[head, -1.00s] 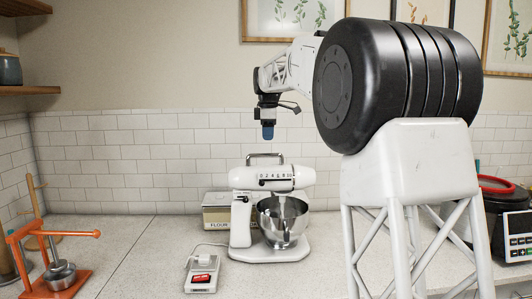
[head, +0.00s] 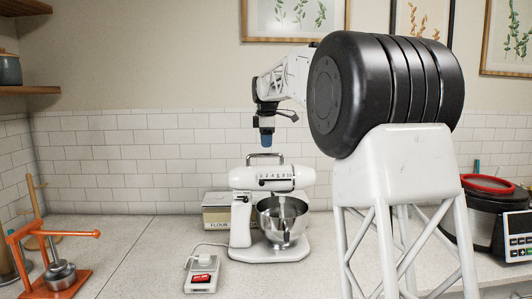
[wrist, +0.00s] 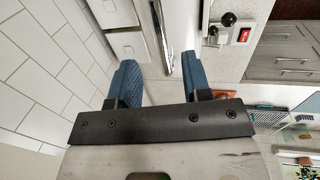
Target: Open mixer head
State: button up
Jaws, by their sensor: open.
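The white stand mixer (head: 270,178) stands on the counter with its head level, over the steel bowl (head: 283,225). A metal carrying handle (head: 266,155) arches over the top of the head. My gripper (head: 266,145) points down just above this handle and appears apart from it. In the wrist view, the two blue fingers of my gripper (wrist: 160,72) are open with nothing held. A shiny metal bar, seemingly the handle (wrist: 160,38), and white mixer body (wrist: 184,20) show between and beyond the fingertips.
A white device with a red switch (head: 202,274) lies in front of the mixer, with a cord. A flour box (head: 215,212) stands behind it. An orange press (head: 50,262) is at the left. A dark cooker (head: 498,215) is at the right.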

jog(key=shift+w+f, duration=0.25)
jog(key=shift+f, duration=0.95)
jog(key=shift+w+f, duration=0.25)
jog(key=shift+f, duration=0.95)
grip_shut()
